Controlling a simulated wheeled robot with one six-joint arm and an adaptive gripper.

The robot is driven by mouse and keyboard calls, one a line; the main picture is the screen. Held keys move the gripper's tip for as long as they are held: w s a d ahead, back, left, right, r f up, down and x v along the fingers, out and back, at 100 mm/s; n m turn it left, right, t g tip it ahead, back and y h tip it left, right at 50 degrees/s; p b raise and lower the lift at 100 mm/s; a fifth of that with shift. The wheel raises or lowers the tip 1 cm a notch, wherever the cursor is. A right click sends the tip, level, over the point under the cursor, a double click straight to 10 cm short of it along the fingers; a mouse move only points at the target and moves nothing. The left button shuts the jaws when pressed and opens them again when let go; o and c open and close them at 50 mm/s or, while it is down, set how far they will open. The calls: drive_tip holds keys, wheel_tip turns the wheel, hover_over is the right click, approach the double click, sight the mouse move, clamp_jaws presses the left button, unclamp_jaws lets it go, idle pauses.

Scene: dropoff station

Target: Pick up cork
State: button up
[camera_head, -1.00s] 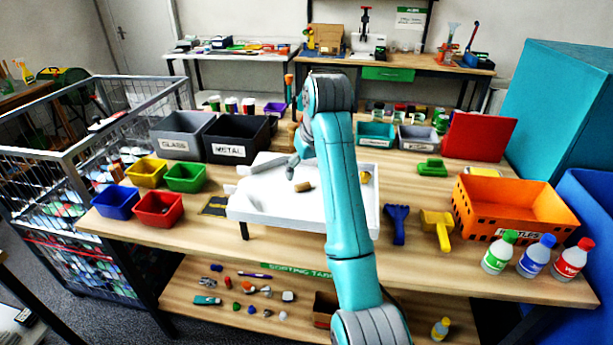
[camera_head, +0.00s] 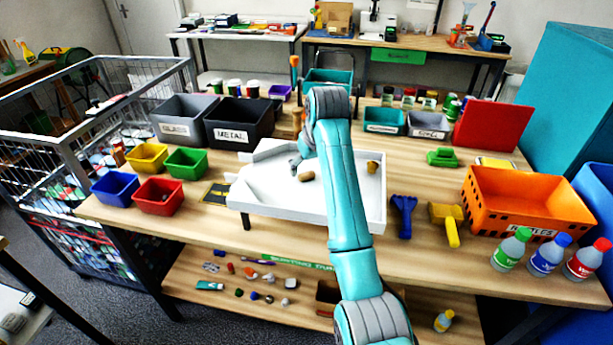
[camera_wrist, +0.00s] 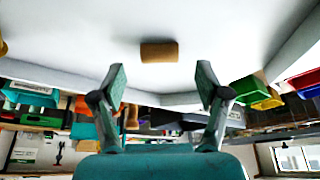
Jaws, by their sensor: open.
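A small brown cork (camera_head: 306,176) lies on its side on the white tray (camera_head: 275,202) on the wooden table. In the wrist view the cork (camera_wrist: 159,51) lies just beyond the fingertips, roughly centred between them and apart from both. My gripper (camera_wrist: 161,76) is open and empty, with its two fingers spread wider than the cork is long. In the head view my gripper (camera_head: 297,160) is low over the tray, just behind the cork and partly hidden by my arm.
A second brown-orange piece (camera_head: 372,167) sits at the tray's right side. The tray has raised walls. Grey and black bins (camera_head: 240,118) stand behind left, small coloured bins (camera_head: 158,195) at left. A blue scoop (camera_head: 403,215) and orange crate (camera_head: 525,205) are at right.

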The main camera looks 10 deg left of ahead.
sight(307, 173)
drive_tip(key=shift+x, duration=1.55)
drive_tip(key=c, duration=0.8)
drive_tip(key=shift+o, duration=0.2)
drive_tip(key=shift+r, duration=0.1)
